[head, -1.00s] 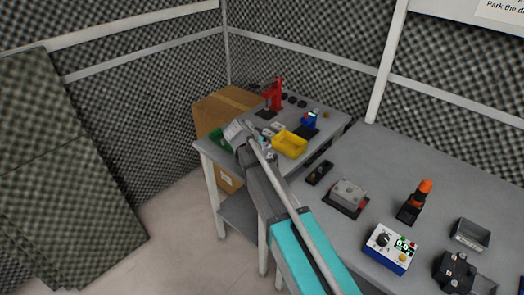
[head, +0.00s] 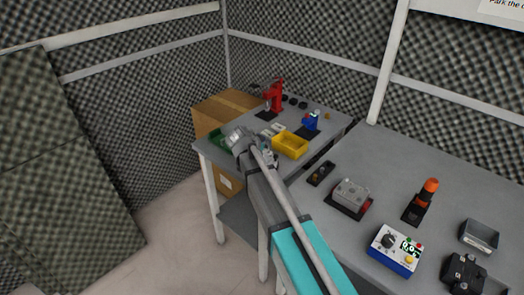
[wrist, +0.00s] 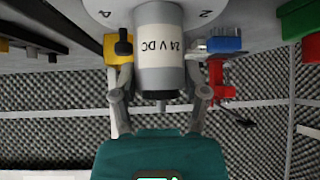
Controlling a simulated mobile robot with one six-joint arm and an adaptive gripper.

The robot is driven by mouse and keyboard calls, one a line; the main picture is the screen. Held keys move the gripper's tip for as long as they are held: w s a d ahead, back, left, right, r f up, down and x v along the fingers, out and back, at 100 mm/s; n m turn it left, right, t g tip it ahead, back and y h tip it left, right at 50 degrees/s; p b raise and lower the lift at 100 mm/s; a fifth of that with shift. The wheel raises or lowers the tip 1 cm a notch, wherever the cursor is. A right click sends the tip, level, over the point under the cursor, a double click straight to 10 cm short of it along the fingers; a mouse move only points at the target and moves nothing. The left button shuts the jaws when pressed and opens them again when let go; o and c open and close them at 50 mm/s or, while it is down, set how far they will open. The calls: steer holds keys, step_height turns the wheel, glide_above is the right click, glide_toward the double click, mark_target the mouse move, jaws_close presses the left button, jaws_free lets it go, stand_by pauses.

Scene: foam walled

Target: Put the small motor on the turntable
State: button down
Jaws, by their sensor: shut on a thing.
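The small motor (wrist: 160,60) is a grey cylinder with a white "24 V DC" label. My gripper (wrist: 158,78) is shut on it, with one finger on each side, in the wrist view. The turntable (wrist: 104,14) shows as a pale disc with dark markings at the top of the wrist view, partly hidden by the motor. I cannot tell whether the motor touches it. In the head view my gripper (head: 240,139) is over the far table's left part, and the turntable cannot be made out there.
On the far table (head: 205,148) are a yellow bin (head: 290,145), a green bin (head: 217,137), a red press (head: 274,95) and a blue device (head: 311,121). The near bench (head: 330,222) holds a grey block, an orange-topped tool and a control box (head: 395,249).

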steer(key=shift+c, duration=0.5)
jaws_free()
steer(key=shift+f, duration=0.1)
steer(key=shift+r, duration=0.2)
steer(key=shift+p+v, duration=0.8)
steer(key=shift+v, duration=0.15)
steer(key=p+v, duration=0.7)
steer(key=v, duration=0.3)
steer(key=shift+s+d, duration=0.1)
